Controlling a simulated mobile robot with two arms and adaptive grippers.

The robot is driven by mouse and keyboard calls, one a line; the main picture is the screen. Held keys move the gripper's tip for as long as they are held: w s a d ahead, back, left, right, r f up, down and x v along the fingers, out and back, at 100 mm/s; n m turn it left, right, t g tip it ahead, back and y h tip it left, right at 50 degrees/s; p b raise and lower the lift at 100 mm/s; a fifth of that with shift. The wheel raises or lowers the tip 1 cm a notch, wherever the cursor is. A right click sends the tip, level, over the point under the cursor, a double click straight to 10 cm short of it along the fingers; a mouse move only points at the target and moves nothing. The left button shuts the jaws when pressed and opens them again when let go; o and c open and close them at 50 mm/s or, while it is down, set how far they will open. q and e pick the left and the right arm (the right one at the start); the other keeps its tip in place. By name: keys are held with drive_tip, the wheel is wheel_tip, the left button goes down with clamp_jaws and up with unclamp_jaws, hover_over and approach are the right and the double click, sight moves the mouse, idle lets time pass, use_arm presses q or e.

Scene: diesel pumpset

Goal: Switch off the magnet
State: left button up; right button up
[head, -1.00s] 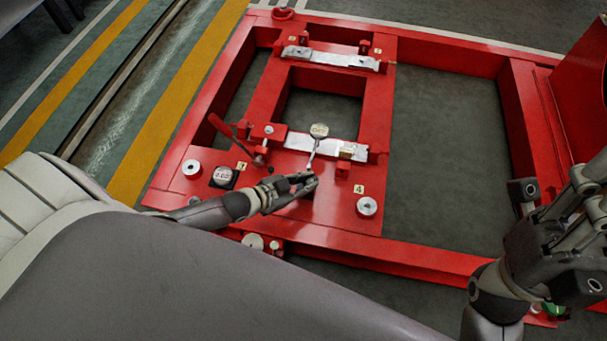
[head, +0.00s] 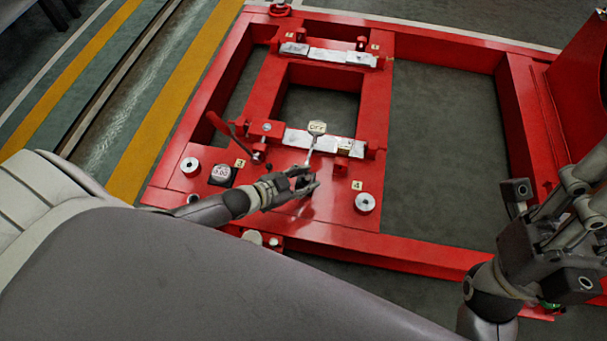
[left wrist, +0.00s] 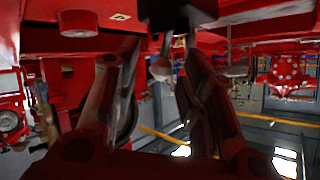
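A slim metal lever with a pale tag on top (head: 317,128) stands over the red frame, just beyond my left gripper. The tag's lettering is small and seems to read "OFF". My left gripper (head: 306,183) is over the red plate near the lever's lower end. In the left wrist view its two fingers (left wrist: 160,48) are apart, with a gap between them. A small rounded metal piece (left wrist: 161,69) shows in that gap; contact cannot be told. A dark block (left wrist: 176,13) is beyond the fingertips. My right gripper (head: 550,235) is at the right, its fingertips unclear.
The red pumpset frame (head: 440,258) fills the middle, with open wells. A silver crossbar (head: 328,56) lies farther back.

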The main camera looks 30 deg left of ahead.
use_arm(q)
drive_tip(key=v, duration=0.8)
idle(0.4)
idle(0.4)
